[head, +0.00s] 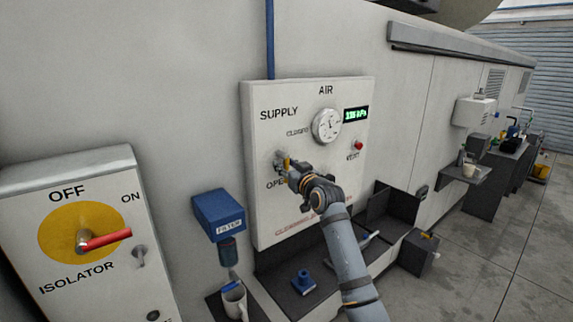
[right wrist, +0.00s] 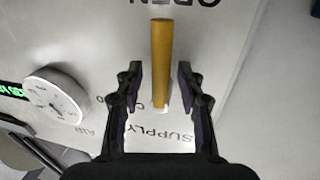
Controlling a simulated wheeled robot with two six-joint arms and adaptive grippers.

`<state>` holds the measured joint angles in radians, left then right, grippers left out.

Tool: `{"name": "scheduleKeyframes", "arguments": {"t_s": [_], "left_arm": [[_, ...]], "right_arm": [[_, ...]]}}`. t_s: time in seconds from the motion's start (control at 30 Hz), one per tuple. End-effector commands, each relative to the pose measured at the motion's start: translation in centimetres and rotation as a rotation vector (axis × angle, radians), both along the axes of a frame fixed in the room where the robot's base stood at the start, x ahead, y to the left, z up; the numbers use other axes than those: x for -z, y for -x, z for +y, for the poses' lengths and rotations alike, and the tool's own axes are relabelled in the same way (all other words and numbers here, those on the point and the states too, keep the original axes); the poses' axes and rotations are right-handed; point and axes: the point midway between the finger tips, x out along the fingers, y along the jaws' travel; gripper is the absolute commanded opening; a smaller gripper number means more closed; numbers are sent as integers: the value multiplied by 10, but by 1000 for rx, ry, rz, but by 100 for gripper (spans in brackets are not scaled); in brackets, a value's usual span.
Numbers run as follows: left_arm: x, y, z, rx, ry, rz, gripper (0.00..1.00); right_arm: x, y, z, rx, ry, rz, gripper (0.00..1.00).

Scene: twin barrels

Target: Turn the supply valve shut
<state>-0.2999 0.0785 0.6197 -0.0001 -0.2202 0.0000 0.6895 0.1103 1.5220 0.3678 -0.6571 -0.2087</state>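The supply valve's yellow lever (right wrist: 161,55) stands between the two fingers of my right gripper (right wrist: 160,72), with a gap on each side. In the right wrist view, which shows the panel upside down, the lever reaches toward the word OPEN. In the head view my right gripper (head: 290,170) is at the valve, in front of the AIR panel (head: 262,215), and it hides most of the lever and part of the OPEN label. The CLOSED label (head: 297,133) is above the valve. My left gripper is not in view.
A round gauge (head: 327,125), a green display (head: 356,115) and a red VENT button (head: 358,145) are on the panel. The blue filter (head: 220,213) and isolator box (head: 75,230) are to the left. A dark shelf with a blue object (head: 303,282) is below.

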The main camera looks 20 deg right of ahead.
Motion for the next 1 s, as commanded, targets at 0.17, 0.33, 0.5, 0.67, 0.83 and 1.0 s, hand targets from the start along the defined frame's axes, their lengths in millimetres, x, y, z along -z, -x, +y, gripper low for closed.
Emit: {"name": "scheduleKeyframes", "arguments": {"t_s": [0.17, 0.33, 0.5, 0.67, 0.83, 1.0], "left_arm": [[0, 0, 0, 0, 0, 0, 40], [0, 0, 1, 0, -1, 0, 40], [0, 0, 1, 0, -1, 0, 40], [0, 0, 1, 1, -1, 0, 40], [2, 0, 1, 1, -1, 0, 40], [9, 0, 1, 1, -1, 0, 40]], "right_arm": [[0, 0, 0, 0, 0, 0, 30], [0, 0, 0, 0, 0, 1, 7], [1, 0, 0, 0, 0, 1, 0], [1, 0, 0, 0, 0, 1, 0], [1, 0, 0, 0, 4, 0, 0], [4, 0, -2, 0, 41, -12, 0]]}}
